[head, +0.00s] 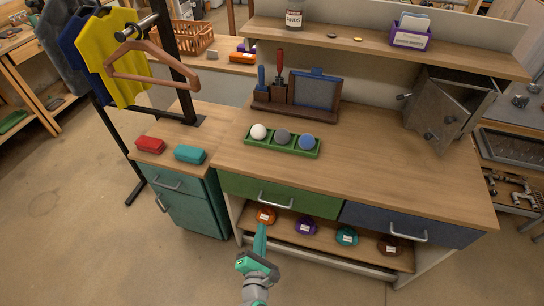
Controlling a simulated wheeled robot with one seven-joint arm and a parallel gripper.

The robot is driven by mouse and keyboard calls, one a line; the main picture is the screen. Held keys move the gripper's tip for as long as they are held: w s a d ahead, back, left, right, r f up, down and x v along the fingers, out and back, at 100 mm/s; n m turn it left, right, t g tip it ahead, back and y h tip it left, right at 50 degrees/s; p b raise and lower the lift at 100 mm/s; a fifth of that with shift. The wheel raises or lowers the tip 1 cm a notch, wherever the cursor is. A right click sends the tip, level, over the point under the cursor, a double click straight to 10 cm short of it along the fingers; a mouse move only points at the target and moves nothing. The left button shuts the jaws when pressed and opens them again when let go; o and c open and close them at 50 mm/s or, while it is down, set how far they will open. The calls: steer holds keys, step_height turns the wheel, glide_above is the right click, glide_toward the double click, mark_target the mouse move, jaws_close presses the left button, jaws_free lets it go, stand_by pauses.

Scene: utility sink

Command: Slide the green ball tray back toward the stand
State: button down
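The green ball tray (282,150) lies on the wooden workbench top, near its left part. It holds a white ball (258,131), a grey ball (283,136) and a blue ball (306,142) in a row. The wooden stand (268,106) is behind the tray, with a gap of bare bench between them. It holds a red-handled tool, a blue-handled tool and a blue-framed panel. My gripper (261,230) is low in front of the bench, below the green drawer and well apart from the tray. Its green fingers look close together; whether they are shut is unclear.
A grey metal box (448,108) with an open door stands on the bench at right. Red (150,144) and teal (190,154) blocks lie on the left cabinet. The lower shelf (327,245) holds several coloured round items. The bench front is clear.

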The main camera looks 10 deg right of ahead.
steer(key=s+a+m+y, duration=0.35)
steer(key=s+m, duration=0.75)
steer(key=s, duration=0.6)
steer(key=s+r+m, duration=0.7)
steer(key=s+m, duration=0.5)
steer(key=m, duration=0.1)
steer(key=shift+s+a+r, duration=0.15)
steer(key=shift+a+r, duration=0.2)
steer(key=shift+a, duration=0.1)
